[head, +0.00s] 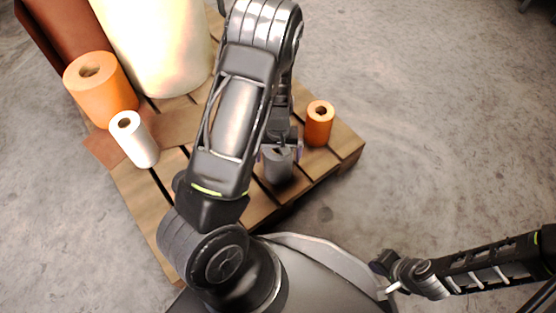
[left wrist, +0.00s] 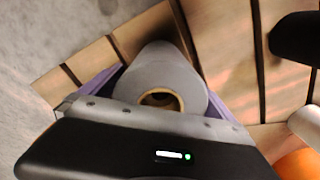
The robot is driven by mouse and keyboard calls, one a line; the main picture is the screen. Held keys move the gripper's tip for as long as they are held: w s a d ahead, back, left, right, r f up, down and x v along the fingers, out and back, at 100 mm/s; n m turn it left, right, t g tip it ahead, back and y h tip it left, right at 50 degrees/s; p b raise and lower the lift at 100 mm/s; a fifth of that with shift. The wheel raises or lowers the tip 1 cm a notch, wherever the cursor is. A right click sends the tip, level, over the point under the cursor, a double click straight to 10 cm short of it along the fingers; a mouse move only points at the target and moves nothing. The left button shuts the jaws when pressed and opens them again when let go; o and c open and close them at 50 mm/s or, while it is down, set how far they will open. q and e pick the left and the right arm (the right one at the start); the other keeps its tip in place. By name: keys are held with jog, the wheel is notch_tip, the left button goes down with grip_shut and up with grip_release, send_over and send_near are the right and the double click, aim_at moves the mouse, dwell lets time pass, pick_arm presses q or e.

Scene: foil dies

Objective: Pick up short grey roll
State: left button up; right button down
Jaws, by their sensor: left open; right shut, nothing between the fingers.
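The short grey roll (head: 277,167) stands upright on the wooden pallet near its front edge, partly hidden by my left arm in the head view. In the left wrist view the grey roll (left wrist: 165,72) shows its dark core hole with a tan rim. My left gripper (head: 281,147) is at the roll's upper part, mostly hidden behind the arm. In the left wrist view its purple-edged fingers are open, one on each side of the roll; I cannot tell whether they touch it. My right gripper (head: 387,283) is shut and empty, off to the right above the floor.
A small orange roll (head: 319,123) stands right of the grey one. A white roll (head: 134,139), a larger orange roll (head: 99,88) and a big cream roll (head: 153,45) stand to the left on the pallet (head: 142,196). The concrete floor at right is clear.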

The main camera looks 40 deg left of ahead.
pick_arm(q)
jog(key=shift+c, duration=0.2)
jog(key=c, duration=1.9)
notch_tip(320, 180, up, 10)
jog(key=p, duration=0.5)
